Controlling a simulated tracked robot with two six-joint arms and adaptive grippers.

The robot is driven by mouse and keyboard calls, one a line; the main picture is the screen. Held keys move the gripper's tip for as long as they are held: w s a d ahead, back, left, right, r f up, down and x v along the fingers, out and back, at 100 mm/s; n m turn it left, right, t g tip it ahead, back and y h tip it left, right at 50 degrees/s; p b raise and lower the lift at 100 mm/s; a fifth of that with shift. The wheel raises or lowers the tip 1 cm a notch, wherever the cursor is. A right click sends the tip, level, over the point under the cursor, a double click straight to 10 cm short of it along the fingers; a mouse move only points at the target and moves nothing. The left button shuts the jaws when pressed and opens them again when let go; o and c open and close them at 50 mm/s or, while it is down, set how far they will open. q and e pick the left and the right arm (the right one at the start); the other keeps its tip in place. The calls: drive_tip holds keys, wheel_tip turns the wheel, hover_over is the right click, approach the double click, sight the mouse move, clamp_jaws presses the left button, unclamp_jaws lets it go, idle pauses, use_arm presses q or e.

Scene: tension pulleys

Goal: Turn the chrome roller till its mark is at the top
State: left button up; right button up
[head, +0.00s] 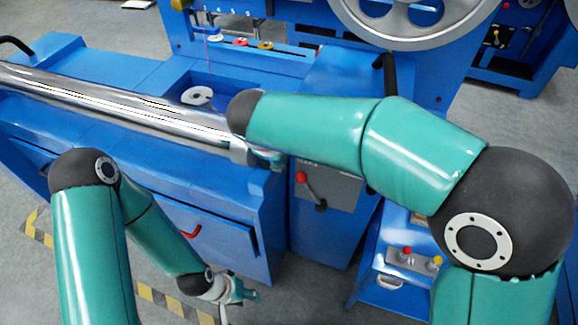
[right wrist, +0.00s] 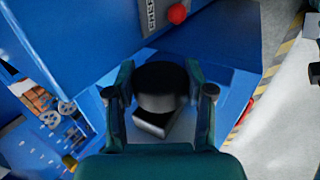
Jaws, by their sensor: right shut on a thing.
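The chrome roller (head: 110,100) lies across the blue machine in the head view, from the left edge to near the centre. My right gripper (head: 268,160) is at its right end, partly hidden by my right arm. In the right wrist view the fingers of my right gripper (right wrist: 160,95) stand on both sides of a dark round end with a grey block on it, and are shut on this roller end. I cannot make out the roller's mark. My left gripper (head: 235,292) hangs low in front of the machine, away from the roller; its opening is unclear.
A small white disc (head: 197,95) lies behind the roller. A red-knobbed lever (head: 302,178) is on the panel right of the roller's end. A large handwheel (head: 412,18) stands at the back. Open floor lies at lower left.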

use_arm(q)
drive_tip(key=shift+f+b, duration=0.85)
drive_tip(key=shift+f, duration=0.6)
use_arm(e)
drive_tip(key=shift+s+a+f+t, duration=0.2)
drive_tip(key=shift+a+t, duration=0.1)
drive_tip(key=shift+t, duration=0.1)
drive_tip(key=o, duration=1.1)
drive_tip(key=shift+o, duration=0.4)
drive_tip(key=shift+r, duration=0.1)
use_arm(q)
drive_tip(key=shift+a, duration=0.1)
use_arm(e)
drive_tip(key=shift+d, duration=0.1)
drive_tip(key=shift+s+r, duration=0.2)
drive_tip(key=shift+r, duration=0.3)
drive_tip(key=v, duration=0.6)
drive_tip(key=shift+s+a, duration=0.15)
drive_tip(key=shift+a, duration=0.1)
